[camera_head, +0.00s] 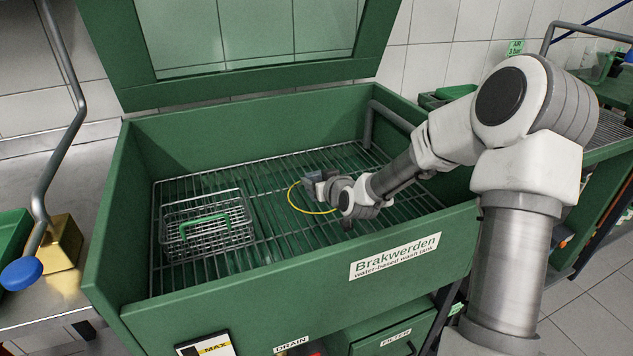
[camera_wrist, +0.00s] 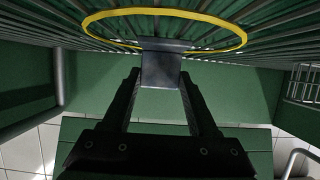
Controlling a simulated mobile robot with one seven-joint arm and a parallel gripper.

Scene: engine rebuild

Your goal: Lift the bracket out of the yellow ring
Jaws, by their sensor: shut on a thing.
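The bracket (camera_wrist: 161,72) is a grey metal piece with a wider flange at its far end. In the head view it shows small and blue-grey (camera_head: 309,177). My gripper (camera_wrist: 160,84) is shut on it, one dark finger on each side. The yellow ring (camera_wrist: 165,11) is a thin hoop at the wire rack; in the head view it (camera_head: 292,203) curves around the left of my gripper (camera_head: 320,185). In the wrist view the bracket's flange covers part of the ring's edge. I cannot tell whether the bracket is inside the ring or above it.
The green wash tank (camera_head: 420,231) has high walls around the wire rack (camera_head: 270,222). A wire basket (camera_head: 205,240) with a green handle stands on the rack's left part. The tank's lid (camera_head: 250,77) is raised at the back. Bare rack lies between basket and ring.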

